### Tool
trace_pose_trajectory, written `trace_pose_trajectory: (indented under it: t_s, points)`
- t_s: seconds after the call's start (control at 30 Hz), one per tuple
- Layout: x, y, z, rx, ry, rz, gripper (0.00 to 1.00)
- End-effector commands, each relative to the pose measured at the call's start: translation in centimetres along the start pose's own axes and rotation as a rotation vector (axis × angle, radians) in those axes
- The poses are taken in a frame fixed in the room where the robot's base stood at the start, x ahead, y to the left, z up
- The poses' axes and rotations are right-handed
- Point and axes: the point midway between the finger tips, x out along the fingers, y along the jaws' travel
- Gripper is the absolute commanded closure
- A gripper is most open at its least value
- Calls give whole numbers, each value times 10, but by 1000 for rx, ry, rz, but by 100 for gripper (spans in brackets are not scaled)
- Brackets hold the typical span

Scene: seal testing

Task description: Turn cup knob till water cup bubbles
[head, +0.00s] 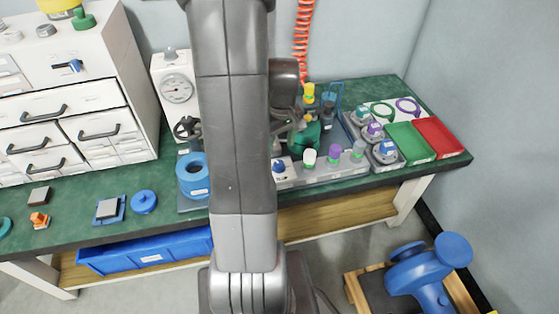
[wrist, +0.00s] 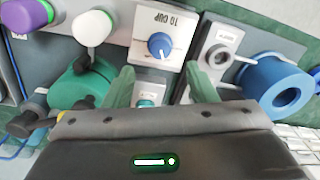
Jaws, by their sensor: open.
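The cup knob (wrist: 160,46) is a blue knob on a white plate labelled "TO CUP" in the wrist view. In the head view the blue knob (head: 279,166) sits at the left end of the grey knob panel, just right of my arm. My gripper (wrist: 162,84) is open, its two green fingers spread apart. In the picture the knob lies above the gap between the fingertips, with no visible contact. A small teal part (wrist: 147,93) shows between the fingers. My arm hides much of the bench's middle in the head view. I cannot pick out the water cup.
A white knob (wrist: 92,27) and a purple knob (wrist: 28,15) stand beside the cup knob. A green rounded body (wrist: 85,82) and a blue ring (wrist: 272,85) flank the gripper. Green (head: 410,143) and red (head: 440,137) trays lie at the bench's right end.

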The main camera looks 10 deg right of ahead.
Motion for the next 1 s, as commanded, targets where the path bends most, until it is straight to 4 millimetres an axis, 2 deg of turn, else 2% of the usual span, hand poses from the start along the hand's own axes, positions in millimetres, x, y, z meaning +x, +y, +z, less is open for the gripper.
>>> trace_pose_trajectory:
  t_s: [0.03,0.1,0.33,0.5,0.8,1.0]
  points:
    - [15,0,1,0,-4,-3,48]
    - [30,-1,1,0,-5,-3,48]
    - [65,0,0,0,-2,-1,48]
    - [76,0,0,0,-1,-1,48]
    - [76,0,0,0,0,0,48]
    - [76,0,0,0,0,0,88]
